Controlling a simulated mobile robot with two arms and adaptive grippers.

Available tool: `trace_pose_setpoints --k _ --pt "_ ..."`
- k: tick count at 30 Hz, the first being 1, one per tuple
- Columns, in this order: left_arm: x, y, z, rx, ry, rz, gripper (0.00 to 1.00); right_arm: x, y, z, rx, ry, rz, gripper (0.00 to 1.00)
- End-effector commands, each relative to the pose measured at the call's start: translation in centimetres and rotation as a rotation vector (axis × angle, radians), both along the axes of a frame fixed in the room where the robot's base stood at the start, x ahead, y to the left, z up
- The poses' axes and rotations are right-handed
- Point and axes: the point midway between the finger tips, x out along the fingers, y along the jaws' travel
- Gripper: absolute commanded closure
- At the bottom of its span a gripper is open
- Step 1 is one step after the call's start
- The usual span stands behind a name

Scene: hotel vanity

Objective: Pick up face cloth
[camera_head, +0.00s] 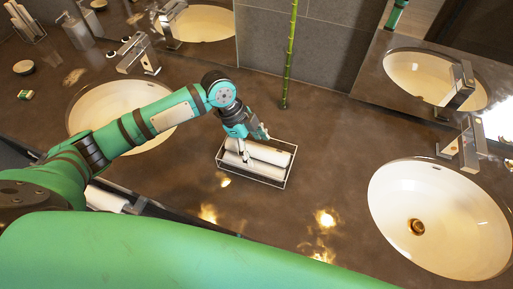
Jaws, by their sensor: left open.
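White rolled face cloths (268,154) lie in a clear rectangular tray (285,174) with a thin dark rim on the brown counter, between the two sinks. My left gripper (254,146) is open, pointing down at the tray's left and back part, right by the cloth rolls. Whether its fingers touch a cloth is too small to tell. The gripper and wrist hide part of the rolls and the tray's back left corner. My right gripper is not in view.
A white oval sink (440,215) with a faucet (466,146) is at right; another sink (90,110) lies behind my left arm. A green bamboo stalk (290,55) rises behind the tray. A soap dispenser (77,32) stands back left. Counter in front of the tray is clear.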

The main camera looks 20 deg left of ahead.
Motion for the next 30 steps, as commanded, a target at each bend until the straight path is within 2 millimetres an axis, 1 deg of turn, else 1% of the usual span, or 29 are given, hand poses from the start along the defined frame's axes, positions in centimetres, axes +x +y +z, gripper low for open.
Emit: trace_pose_setpoints --k 3,8,9,21,22,30 --pt "-0.05 -0.22 -0.55 0.000 0.001 0.000 0.26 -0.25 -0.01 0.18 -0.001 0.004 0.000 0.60" --pt "-0.03 -0.22 -0.60 0.000 0.000 0.000 0.26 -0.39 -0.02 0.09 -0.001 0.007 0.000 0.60" --pt "-0.03 -0.21 -0.59 0.000 0.000 0.000 0.27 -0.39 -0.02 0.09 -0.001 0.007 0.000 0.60" --pt "-0.02 -0.20 -0.54 0.000 0.000 0.000 0.79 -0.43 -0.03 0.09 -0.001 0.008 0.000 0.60" --pt "-0.02 -0.20 -0.53 0.000 -0.001 0.000 0.81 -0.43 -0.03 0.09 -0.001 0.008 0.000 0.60" --pt "0.02 -0.21 -0.40 0.000 -0.001 -0.001 0.81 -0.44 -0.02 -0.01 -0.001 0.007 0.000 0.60"
